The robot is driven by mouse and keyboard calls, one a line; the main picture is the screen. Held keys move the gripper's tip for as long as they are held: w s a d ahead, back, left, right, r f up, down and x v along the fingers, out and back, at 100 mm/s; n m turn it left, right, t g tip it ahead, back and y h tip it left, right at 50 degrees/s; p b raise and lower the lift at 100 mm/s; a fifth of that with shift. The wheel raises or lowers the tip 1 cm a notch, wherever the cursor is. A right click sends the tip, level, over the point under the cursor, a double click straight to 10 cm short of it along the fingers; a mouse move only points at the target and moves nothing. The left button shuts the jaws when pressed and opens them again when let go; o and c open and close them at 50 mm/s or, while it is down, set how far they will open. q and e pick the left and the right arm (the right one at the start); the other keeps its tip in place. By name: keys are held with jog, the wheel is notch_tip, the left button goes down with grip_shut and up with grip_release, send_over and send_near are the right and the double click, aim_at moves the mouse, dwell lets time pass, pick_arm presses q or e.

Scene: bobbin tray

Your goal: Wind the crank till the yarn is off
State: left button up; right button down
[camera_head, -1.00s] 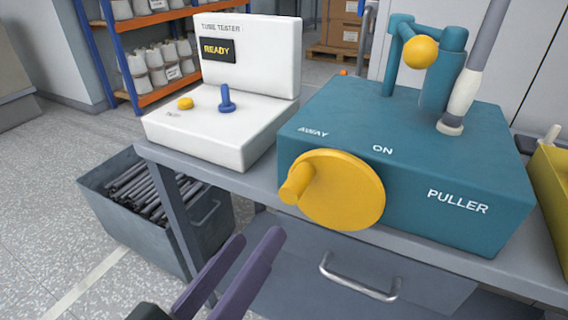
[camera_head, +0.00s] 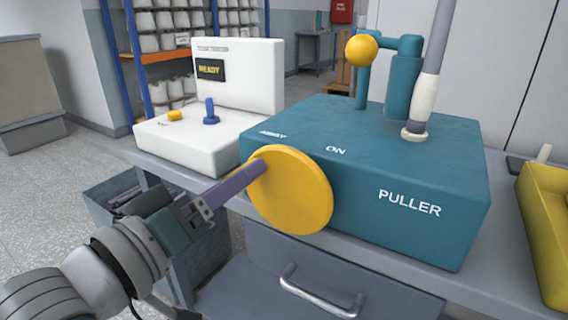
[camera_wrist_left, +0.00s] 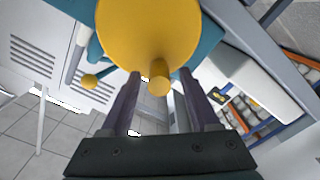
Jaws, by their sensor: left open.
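The crank is a yellow disc (camera_head: 294,190) on the front of the teal puller box (camera_head: 365,155), also large in the left wrist view (camera_wrist_left: 150,28). Its yellow knob (camera_wrist_left: 158,76) sticks out towards me between the fingers of my left gripper (camera_head: 258,168), which are open on either side of it; contact is not clear. In the head view the purple fingers hide most of the knob. A tall grey tube (camera_head: 440,40) with a white band of yarn (camera_head: 424,102) low on it stands upright on the puller. My right gripper is not in view.
A white tube tester (camera_head: 235,80) reading READY, with a blue peg and yellow button, stands left of the puller. A yellow bin (camera_head: 545,230) is at the right. A grey bin (camera_head: 115,195) stands below left. A drawer handle (camera_head: 318,296) is below the crank.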

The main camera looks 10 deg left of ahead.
pick_arm(q)
jog(key=shift+w+d, duration=0.2)
jog(key=shift+w, duration=0.25)
jog(key=shift+c, duration=0.4)
grip_shut()
